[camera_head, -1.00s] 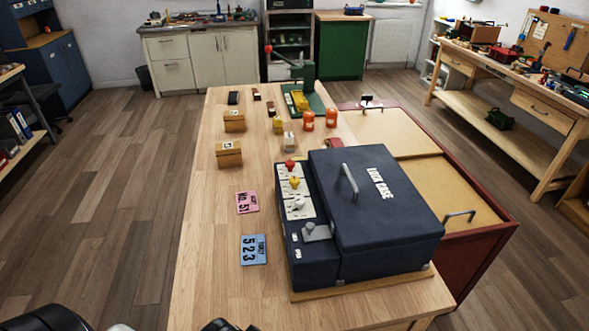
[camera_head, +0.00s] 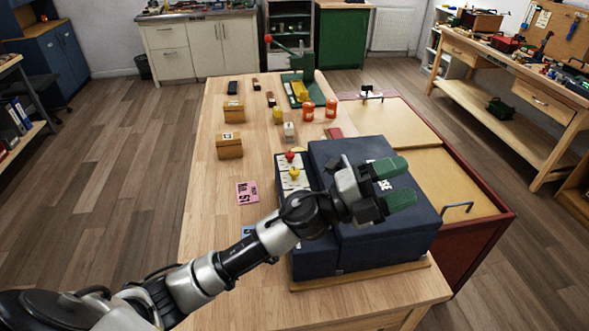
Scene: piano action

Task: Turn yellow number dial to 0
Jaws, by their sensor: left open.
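The yellow number dial (camera_head: 294,173) sits on the pale dial strip along the left side of the dark blue lock case (camera_head: 345,151). The red dial (camera_head: 290,156) is just beyond it. The number that the yellow dial points to is too small to read. My left gripper (camera_head: 402,181) is open and empty over the case lid, to the right of the dials, with its green fingers pointing right. My left arm hides the white dial, the small lever and the lid handle. My right gripper is not in view.
A pink card (camera_head: 247,193) lies left of the case; a blue card (camera_head: 247,231) is mostly covered by my arm. Wooden boxes (camera_head: 229,146), orange jars (camera_head: 331,108) and a green press (camera_head: 304,82) stand farther back. The table's left side is fairly clear.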

